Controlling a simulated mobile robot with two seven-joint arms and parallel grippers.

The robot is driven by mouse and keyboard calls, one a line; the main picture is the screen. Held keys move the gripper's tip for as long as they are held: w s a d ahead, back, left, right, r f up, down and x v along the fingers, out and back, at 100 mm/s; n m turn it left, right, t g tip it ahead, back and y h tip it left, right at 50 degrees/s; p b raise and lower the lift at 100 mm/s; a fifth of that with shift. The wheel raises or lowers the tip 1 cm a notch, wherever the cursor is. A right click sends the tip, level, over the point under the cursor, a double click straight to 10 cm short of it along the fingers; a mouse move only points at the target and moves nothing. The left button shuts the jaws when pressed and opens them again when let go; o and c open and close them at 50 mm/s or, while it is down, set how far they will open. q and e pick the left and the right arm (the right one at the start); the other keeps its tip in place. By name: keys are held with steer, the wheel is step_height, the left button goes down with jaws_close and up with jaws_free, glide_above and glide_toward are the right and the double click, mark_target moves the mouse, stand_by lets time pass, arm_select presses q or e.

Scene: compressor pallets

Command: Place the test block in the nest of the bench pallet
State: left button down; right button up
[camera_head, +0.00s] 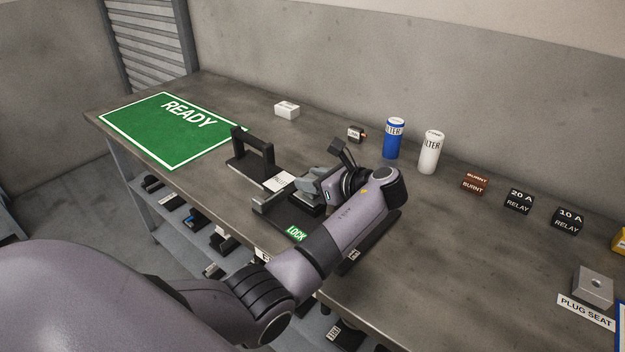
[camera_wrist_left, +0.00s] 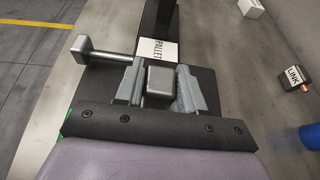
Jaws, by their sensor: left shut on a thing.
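My left gripper (camera_head: 306,191) is over the dark bench pallet (camera_head: 238,168), its fingers pointing down. In the left wrist view the fingers (camera_wrist_left: 160,90) are shut on the grey test block (camera_wrist_left: 160,82), which sits between them with its top face showing. The pallet (camera_wrist_left: 207,82) lies below, with its upright handle and white PALLET label just beyond the block. The block's underside and the nest are hidden, so I cannot tell whether the block touches the nest. In the head view the gripper and arm cover the block. My right gripper is not in view.
A grey lever with a square end (camera_wrist_left: 84,48) sticks out beside the fingers. A green LOCK label (camera_head: 296,233) is at the near side. A white box (camera_head: 287,110), link part (camera_head: 356,133), blue filter (camera_head: 393,139) and white filter (camera_head: 431,152) stand behind. The green READY mat (camera_head: 165,135) is clear.

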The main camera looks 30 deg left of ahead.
arm_select(q)
steer(key=c, duration=0.7)
jaws_free()
steer(key=shift+f, duration=0.1)
steer(key=v, duration=1.2)
steer(key=shift+s, duration=0.1)
